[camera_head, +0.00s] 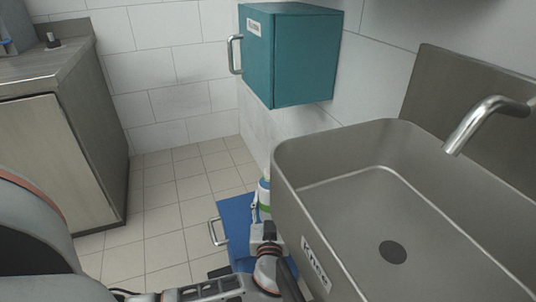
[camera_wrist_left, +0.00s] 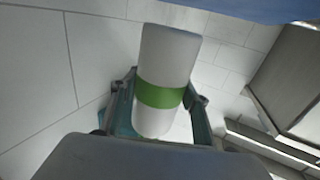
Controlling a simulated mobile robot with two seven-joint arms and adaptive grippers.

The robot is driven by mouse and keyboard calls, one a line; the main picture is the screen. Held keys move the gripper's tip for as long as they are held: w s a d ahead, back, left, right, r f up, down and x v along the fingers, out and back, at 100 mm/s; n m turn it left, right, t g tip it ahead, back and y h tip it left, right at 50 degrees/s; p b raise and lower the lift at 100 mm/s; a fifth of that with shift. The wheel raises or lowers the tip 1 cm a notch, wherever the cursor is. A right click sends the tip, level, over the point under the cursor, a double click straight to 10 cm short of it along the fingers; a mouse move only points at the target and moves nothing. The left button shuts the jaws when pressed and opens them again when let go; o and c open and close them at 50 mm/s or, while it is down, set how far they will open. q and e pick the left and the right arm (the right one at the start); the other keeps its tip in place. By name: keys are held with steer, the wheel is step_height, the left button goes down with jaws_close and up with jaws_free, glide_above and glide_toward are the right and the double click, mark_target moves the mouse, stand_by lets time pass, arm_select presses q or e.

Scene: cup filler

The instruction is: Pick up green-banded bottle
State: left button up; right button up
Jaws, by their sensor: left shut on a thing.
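The white bottle with a green band (camera_wrist_left: 165,55) stands between the two fingers of my left gripper (camera_wrist_left: 158,108) in the left wrist view. The fingers are shut on its sides near the green band. In the head view the bottle (camera_head: 264,187) is a small white shape left of the sink, partly hidden by the sink's edge. My left gripper (camera_head: 257,212) is beside it there, with the arm coming in from below. I cannot tell whether the bottle rests on something. My right gripper is not in view.
A steel sink (camera_head: 340,160) with a tap (camera_head: 485,118) is close on the right. A blue panel with a handle (camera_head: 235,215) lies low by the bottle. A teal wall cabinet (camera_head: 300,60) hangs above. A steel counter (camera_head: 55,150) stands left, with clear tiled floor between.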

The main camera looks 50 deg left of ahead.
arm_select(q)
steer(key=s+a+r+p, duration=0.1)
steer(key=s+a, duration=0.2)
steer(key=s, duration=0.6)
steer(key=s+a+r+p, duration=0.1)
steer(key=s+a, duration=0.3)
steer(key=s, duration=0.5)
steer(key=shift+a+r, duration=0.2)
steer(key=shift+a, duration=0.05)
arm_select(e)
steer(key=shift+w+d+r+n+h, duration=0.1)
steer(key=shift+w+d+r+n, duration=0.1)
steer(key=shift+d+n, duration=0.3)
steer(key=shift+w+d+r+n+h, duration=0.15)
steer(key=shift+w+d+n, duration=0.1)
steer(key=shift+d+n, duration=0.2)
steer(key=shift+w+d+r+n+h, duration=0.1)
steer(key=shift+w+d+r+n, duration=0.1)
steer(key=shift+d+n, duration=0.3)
